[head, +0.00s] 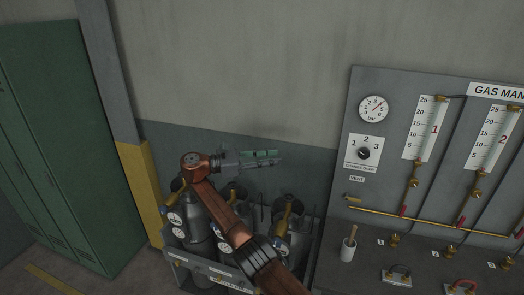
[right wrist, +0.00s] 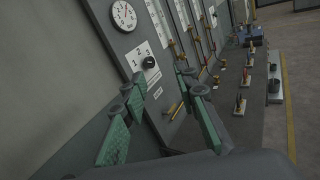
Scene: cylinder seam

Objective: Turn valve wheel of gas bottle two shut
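Three grey gas bottles stand in a low rack (head: 205,278) in the head view: a left bottle (head: 194,217), a middle bottle (head: 218,228) partly hidden behind my right arm, and a right bottle (head: 297,243). Brass valve parts sit on their tops, the middle valve (head: 239,192) just under my right gripper. I cannot read which bottle is numbered two; the middle one fits by position. My right gripper (head: 277,158) is above the bottles, pointing right and apart from the valves. In the right wrist view its green-padded fingers (right wrist: 163,112) are spread with nothing between them. My left gripper is out of view.
A grey gas panel (head: 345,110) with a dial (head: 373,108), a selector knob (head: 363,153) and flow tubes stands at right. A green locker (head: 70,140) and a yellow-based post (head: 140,185) are at left.

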